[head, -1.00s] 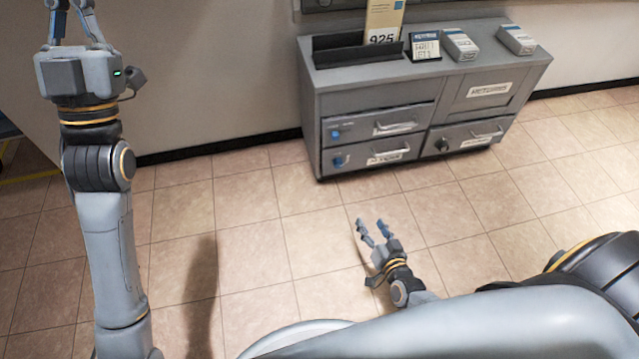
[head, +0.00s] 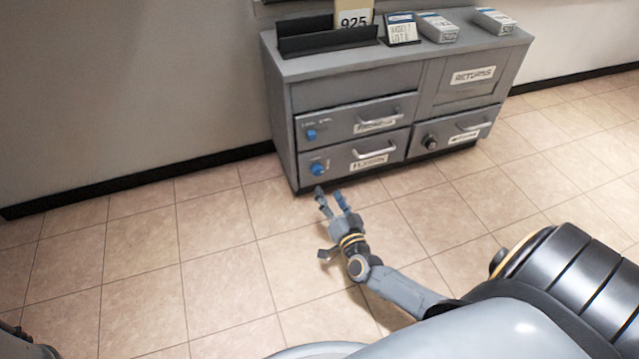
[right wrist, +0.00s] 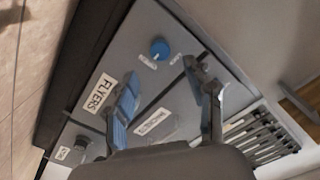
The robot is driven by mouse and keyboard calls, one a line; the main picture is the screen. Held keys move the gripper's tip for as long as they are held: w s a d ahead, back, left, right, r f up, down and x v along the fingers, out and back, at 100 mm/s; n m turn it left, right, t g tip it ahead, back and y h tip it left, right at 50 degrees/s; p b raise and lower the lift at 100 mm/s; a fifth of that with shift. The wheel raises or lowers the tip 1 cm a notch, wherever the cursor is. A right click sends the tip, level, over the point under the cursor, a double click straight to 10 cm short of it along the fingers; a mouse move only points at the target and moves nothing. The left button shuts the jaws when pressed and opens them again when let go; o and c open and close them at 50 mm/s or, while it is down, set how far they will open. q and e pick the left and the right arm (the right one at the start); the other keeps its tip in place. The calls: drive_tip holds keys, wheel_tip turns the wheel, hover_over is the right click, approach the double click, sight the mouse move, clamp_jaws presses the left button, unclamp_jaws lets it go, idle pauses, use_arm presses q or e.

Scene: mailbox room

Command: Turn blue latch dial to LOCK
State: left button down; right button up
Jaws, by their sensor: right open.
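The grey cabinet (head: 283,120) has a blue dial (head: 310,134) on its upper left drawer and another blue dial (head: 317,168) on the lower left drawer. In the right wrist view a blue dial (right wrist: 159,48) shows on the drawer labelled FLYERS, with small white marks beside it. The dials' exact settings are too small to read. My right gripper (head: 329,194) is open and empty, in front of and below the lower left drawer, apart from it. In the right wrist view its fingers (right wrist: 160,76) point toward the cabinet front. My left gripper is out of view.
The lower right drawer has a dark knob (head: 429,142). Metal drawer handles (head: 375,152) stick out from the front. A black tray (head: 325,42) and several small boxes stand on the cabinet top. The tiled floor (head: 220,230) to the left is clear.

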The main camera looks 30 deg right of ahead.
sight(318, 174)
drive_tip(key=b+x, duration=0.2)
drive_tip(key=x, duration=0.4)
drive_tip(key=shift+w+d+f+b, duration=0.15)
drive_tip(key=shift+f+b, duration=0.05)
drive_tip(key=shift+b, duration=0.2)
drive_tip(key=shift+w+d+r, duration=0.15)
drive_tip(key=shift+w, duration=0.45)
clamp_jaws()
